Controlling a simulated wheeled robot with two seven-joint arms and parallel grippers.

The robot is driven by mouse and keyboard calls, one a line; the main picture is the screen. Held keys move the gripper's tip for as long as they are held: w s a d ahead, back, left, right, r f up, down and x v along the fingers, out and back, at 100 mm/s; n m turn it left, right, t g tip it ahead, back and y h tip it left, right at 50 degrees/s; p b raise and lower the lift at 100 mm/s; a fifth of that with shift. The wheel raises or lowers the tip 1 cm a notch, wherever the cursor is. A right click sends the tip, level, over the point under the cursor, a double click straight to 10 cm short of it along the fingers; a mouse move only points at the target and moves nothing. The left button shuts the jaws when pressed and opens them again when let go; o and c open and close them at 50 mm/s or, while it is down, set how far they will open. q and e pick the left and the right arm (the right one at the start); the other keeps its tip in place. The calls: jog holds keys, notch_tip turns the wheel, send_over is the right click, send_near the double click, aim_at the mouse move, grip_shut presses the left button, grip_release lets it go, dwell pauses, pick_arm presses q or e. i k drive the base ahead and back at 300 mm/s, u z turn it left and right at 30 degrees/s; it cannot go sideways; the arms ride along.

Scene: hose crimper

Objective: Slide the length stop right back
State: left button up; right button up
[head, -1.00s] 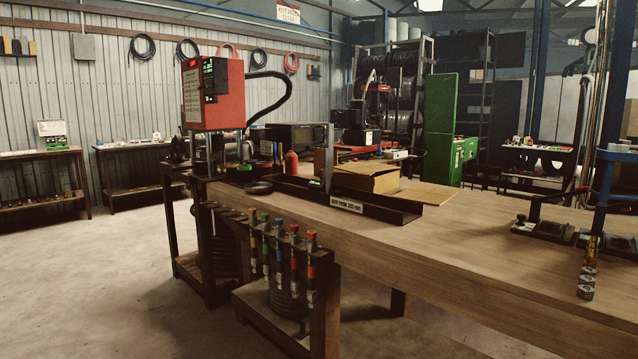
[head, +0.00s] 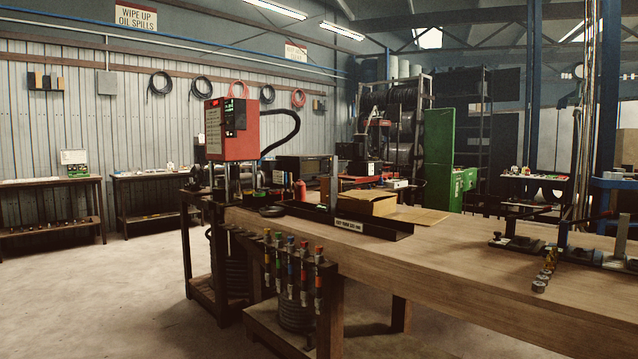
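The crimper (head: 232,130) is a red box with a display, standing on posts at the far left end of the wooden bench. A long black channel (head: 385,229) lies on the bench to its right, with a small lettered label (head: 349,225) on its front. A thin upright plate (head: 333,190) stands at the channel; it may be the length stop, but it is too small to tell how it is mounted or where along its travel it sits. Neither of my grippers is in view.
The wooden bench (head: 470,262) runs from centre to lower right. An open cardboard box (head: 368,203) sits behind the channel. A rack of colour-capped tools (head: 292,265) hangs at the bench's near side. Floor at left (head: 100,300) is clear.

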aim_at(331, 209)
jog(key=u, duration=0.75)
jog(key=i, duration=0.7)
jog(key=u, duration=0.7)
jog(key=i, duration=0.9)
jog(key=z, duration=0.4)
